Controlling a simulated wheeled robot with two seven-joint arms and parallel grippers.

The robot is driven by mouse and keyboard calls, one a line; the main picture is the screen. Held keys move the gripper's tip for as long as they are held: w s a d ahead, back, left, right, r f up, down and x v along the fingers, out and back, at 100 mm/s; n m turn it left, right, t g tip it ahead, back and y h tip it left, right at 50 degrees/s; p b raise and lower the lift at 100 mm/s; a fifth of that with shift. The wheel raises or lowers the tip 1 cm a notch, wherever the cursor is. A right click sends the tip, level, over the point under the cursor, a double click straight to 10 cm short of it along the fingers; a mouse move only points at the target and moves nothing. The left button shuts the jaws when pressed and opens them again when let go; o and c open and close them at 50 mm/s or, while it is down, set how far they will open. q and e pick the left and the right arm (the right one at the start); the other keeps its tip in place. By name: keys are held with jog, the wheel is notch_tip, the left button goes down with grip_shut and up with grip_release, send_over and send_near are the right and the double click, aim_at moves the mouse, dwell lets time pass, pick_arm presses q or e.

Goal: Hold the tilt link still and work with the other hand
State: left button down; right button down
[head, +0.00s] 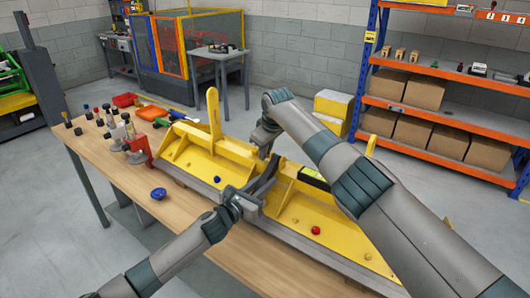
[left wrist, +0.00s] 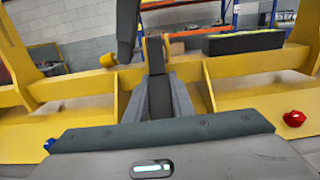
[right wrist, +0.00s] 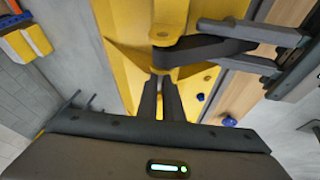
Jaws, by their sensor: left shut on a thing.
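The dark tilt link (head: 266,178) sits at the middle of the yellow frame (head: 184,150) on the bench. In the right wrist view the link (right wrist: 205,49) runs from a yellow lug (right wrist: 172,32) to my left gripper (right wrist: 262,48). My left gripper (head: 247,196) is shut on the link; the left wrist view shows the link (left wrist: 158,88) between its fingers. My right gripper (head: 264,142) is above the frame's rear side, near the link's far end. In the right wrist view its fingers (right wrist: 160,84) are apart, with yellow showing between them.
A red knob (head: 316,230) and a blue knob (head: 217,180) are on the frame. A blue round part (head: 158,194) lies on the bench (head: 122,184). A shelf with boxes (head: 424,93) stands behind right.

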jog(key=c, duration=1.8)
grip_release()
jog(key=shift+c, duration=0.2)
jog(key=shift+r, duration=0.1)
jog(key=v, duration=1.2)
jog(key=shift+w, duration=0.1)
pick_arm(q)
jog(key=c, duration=1.4)
grip_release()
jog(key=shift+c, duration=0.2)
jog(key=shift+s+a, duration=0.1)
jog(key=shift+s, duration=0.05)
jog(key=v, duration=1.1)
jog(key=shift+s+a, duration=0.2)
jog(key=shift+s, duration=0.05)
